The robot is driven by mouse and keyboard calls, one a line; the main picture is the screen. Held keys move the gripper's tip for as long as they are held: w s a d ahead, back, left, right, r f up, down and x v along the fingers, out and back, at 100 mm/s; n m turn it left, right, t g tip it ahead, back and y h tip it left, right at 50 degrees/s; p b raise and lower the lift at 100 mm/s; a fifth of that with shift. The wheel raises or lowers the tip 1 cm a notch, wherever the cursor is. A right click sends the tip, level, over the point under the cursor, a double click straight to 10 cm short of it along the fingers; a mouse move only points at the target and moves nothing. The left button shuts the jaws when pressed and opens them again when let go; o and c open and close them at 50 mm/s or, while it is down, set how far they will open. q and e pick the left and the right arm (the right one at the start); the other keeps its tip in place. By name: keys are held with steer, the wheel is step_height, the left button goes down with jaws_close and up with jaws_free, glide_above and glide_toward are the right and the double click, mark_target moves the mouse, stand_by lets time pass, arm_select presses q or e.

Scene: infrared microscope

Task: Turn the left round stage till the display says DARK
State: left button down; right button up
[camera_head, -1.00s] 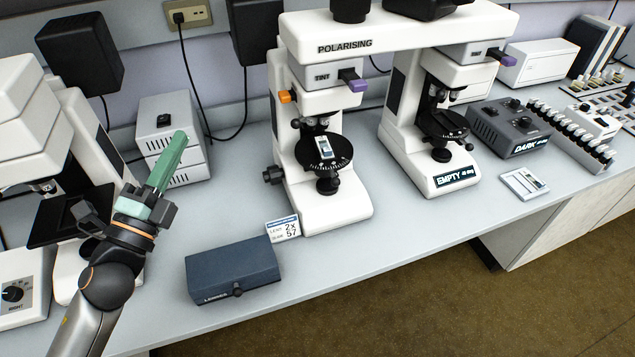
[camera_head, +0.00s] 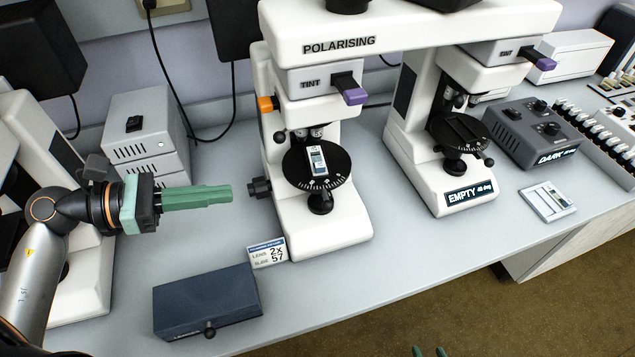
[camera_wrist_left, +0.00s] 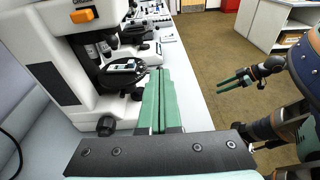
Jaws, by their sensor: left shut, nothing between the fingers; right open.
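The left round stage (camera_head: 318,184) is a black disc with white edge marks, on the left stand of the white POLARISING microscope (camera_head: 340,45). A slide (camera_head: 318,161) lies on it. My left gripper (camera_head: 230,193) has long green fingers, shut and empty, pointing right at the stage and left of it, apart. In the left wrist view the stage (camera_wrist_left: 121,76) is just left of the fingertips (camera_wrist_left: 160,72).
The right round stage (camera_head: 459,132) is on the other stand. A white power box (camera_head: 147,132) stands behind my left arm. A small slide tray (camera_head: 547,202) lies at the bench's right front.

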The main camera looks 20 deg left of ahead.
arm_select(q)
step_height(320, 180, down, 6)
steer(key=w+b, duration=0.2)
steer(key=b, duration=0.1)
glide_toward(323, 207)
steer(key=x, duration=0.6)
steer(key=shift+w+d+f, duration=0.2)
steer(key=shift+w+d, duration=0.1)
steer(key=shift+w, duration=0.05)
arm_select(e)
steer(key=shift+w+a+f, duration=0.15)
steer(key=shift+f, duration=0.6)
steer(key=shift+w+a+f, duration=0.15)
steer(key=shift+a+f, duration=0.05)
steer(key=shift+f, duration=0.6)
steer(key=shift+w+a+f, duration=0.15)
steer(key=shift+f, duration=0.6)
arm_select(q)
steer(key=shift+w+d, duration=0.25)
steer(key=shift+d, duration=0.3)
arm_select(e)
steer(key=shift+w+a, duration=0.15)
steer(key=shift+w, duration=0.05)
arm_select(q)
steer(key=shift+a, duration=0.15)
